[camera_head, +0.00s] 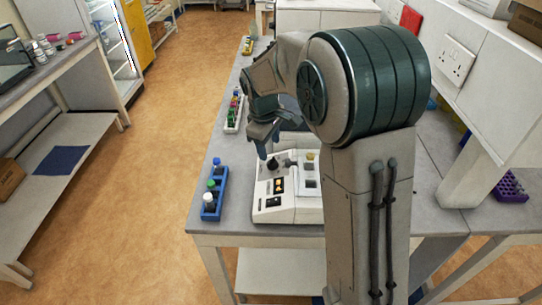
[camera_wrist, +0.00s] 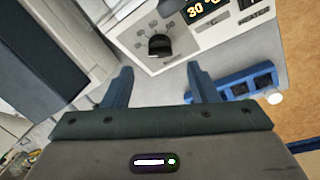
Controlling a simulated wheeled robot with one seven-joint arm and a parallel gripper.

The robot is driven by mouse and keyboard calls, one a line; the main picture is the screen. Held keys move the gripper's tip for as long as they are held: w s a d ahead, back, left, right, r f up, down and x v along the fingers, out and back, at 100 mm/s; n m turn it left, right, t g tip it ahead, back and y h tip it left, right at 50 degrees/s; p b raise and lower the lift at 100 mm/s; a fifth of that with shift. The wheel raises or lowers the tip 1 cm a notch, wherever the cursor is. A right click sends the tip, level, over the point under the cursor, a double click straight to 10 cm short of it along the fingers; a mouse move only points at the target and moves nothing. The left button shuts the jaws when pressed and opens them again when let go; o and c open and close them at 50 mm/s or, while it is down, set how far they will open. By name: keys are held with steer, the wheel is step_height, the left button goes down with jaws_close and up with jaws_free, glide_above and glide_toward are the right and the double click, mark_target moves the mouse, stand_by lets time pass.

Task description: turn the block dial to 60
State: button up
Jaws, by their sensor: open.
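The block dial (camera_wrist: 158,45) is a black round knob with a lighter pointer mark on a white instrument (camera_wrist: 205,38). In the head view my gripper (camera_head: 264,148) hangs just above the knob.
A blue rack (camera_head: 211,207) with capped vials stands left of the instrument, near the bench edge; the blue rack (camera_wrist: 232,90) is close to the right finger in the wrist view. A white rack (camera_head: 232,127) stands farther back. My arm hides the instrument's right side.

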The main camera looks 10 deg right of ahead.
mark_target(271, 160)
steer(key=f, duration=0.4)
steer(key=w+f, duration=0.1)
steer(key=f, duration=0.1)
steer(key=shift+d+f+p, duration=0.2)
steer(key=shift+d+p, duration=0.15)
steer(key=shift+p, duration=0.05)
steer(key=c, duration=1)
